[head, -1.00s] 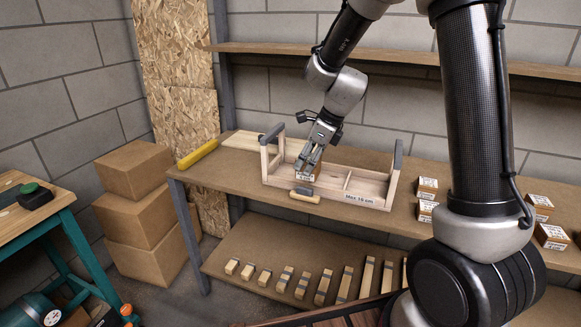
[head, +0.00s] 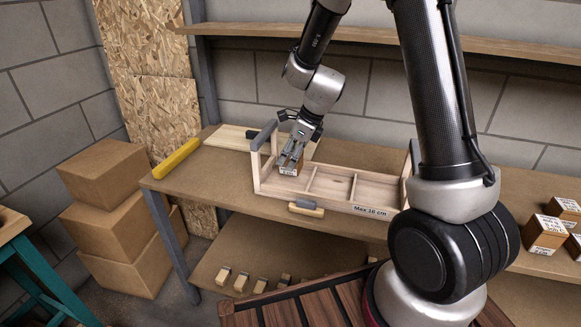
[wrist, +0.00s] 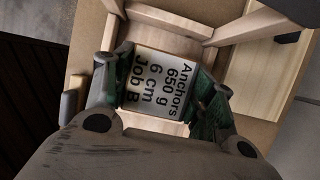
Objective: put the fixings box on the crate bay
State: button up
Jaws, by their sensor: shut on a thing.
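The fixings box (head: 289,170) is a small brown carton with a white top label. In the wrist view the fixings box (wrist: 157,82) reads "Anchors 650 g 6 cm Job B". My gripper (head: 292,157) points down and is shut on its sides; the fingers also show in the wrist view (wrist: 158,90).
A yellow bar (head: 176,160) lies on the workbench (head: 215,190) left of the crate. A wood-handled tool (head: 306,209) is at the crate's front. More cartons (head: 545,233) stand on the right. A shelf (head: 400,42) runs above the bench. Cardboard boxes (head: 105,170) are stacked at left.

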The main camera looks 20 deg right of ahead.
jog(key=shift+f, duration=1.95)
jog(key=o, duration=1.5)
jog(key=shift+f, duration=0.1)
jog(key=shift+o, duration=0.2)
jog(key=s+d+r+n, duration=0.3)
jog(key=s+r+n, duration=0.15)
jog(key=r, duration=0.25)
jog(key=s+d+r+n+t+h, duration=0.1)
jog(key=s+d+r+n, duration=0.2)
jog(key=s+r, duration=0.35)
jog(key=s+d+r+n, duration=0.3)
jog(key=r+n, duration=0.1)
jog(key=r, duration=0.4)
jog(key=s+d+r+n+h, duration=0.1)
jog(key=s+d+r+n, duration=0.1)
jog(key=s+n, duration=0.4)
jog(key=s+d+r+n+h, duration=0.1)
jog(key=s+d+r+n, duration=0.1)
jog(key=s+d+n, duration=0.2)
jog(key=s+n, duration=0.3)
jog(key=s, duration=0.2)
jog(key=shift+t+h, duration=0.3)
jog(key=shift+t, duration=0.1)
